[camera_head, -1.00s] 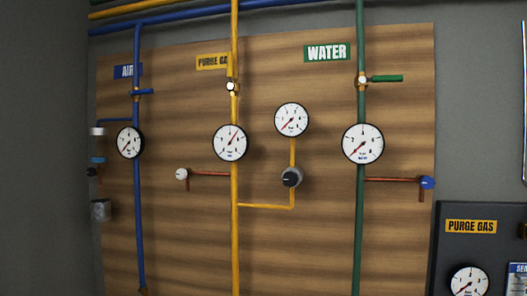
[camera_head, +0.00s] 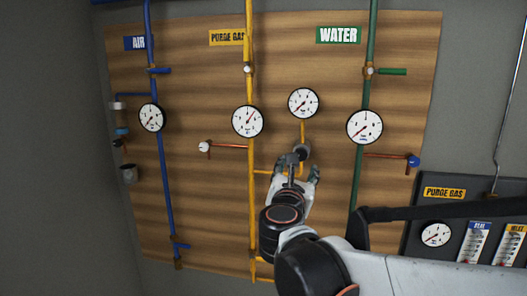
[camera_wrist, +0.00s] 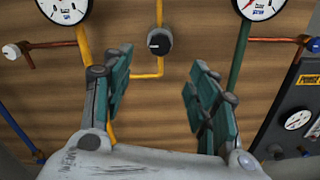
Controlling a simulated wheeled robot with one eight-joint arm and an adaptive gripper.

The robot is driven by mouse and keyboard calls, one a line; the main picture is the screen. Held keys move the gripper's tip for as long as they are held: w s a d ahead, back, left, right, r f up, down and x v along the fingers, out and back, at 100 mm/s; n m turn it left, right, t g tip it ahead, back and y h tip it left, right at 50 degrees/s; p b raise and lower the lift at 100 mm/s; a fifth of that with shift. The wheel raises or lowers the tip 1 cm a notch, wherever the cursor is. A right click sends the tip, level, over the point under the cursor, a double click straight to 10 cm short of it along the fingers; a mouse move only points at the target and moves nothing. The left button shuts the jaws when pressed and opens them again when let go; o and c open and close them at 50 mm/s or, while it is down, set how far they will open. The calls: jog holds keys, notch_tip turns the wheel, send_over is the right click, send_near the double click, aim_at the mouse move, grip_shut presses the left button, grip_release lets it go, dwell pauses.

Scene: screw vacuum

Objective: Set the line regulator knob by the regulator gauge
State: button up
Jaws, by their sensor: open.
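The regulator knob (camera_head: 303,152) is dark and round, on the yellow branch pipe below the regulator gauge. In the head view my gripper partly covers it. In the wrist view the knob (camera_wrist: 160,41) shows whole, with a white pointer mark, ahead of my fingers and between them. The regulator gauge (camera_head: 303,102) has a white face and a red needle toward the lower left. My gripper (camera_head: 299,166) is open and empty, just below the knob in the head view. In the wrist view its teal-padded fingers (camera_wrist: 160,80) stand wide apart, not touching the knob.
The purge gas line gauge (camera_head: 248,121) is left of the regulator gauge and the water gauge (camera_head: 365,127) is right. A white-ended red branch (camera_head: 205,146) and a blue-handled one (camera_head: 412,161) stick out from the board. A dark purge gas panel (camera_head: 410,222) stands at lower right.

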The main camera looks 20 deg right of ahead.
aim_at(301, 154)
jog(key=p+x, duration=0.1)
jog(key=x, duration=1.2)
jog(key=c, duration=1.1)
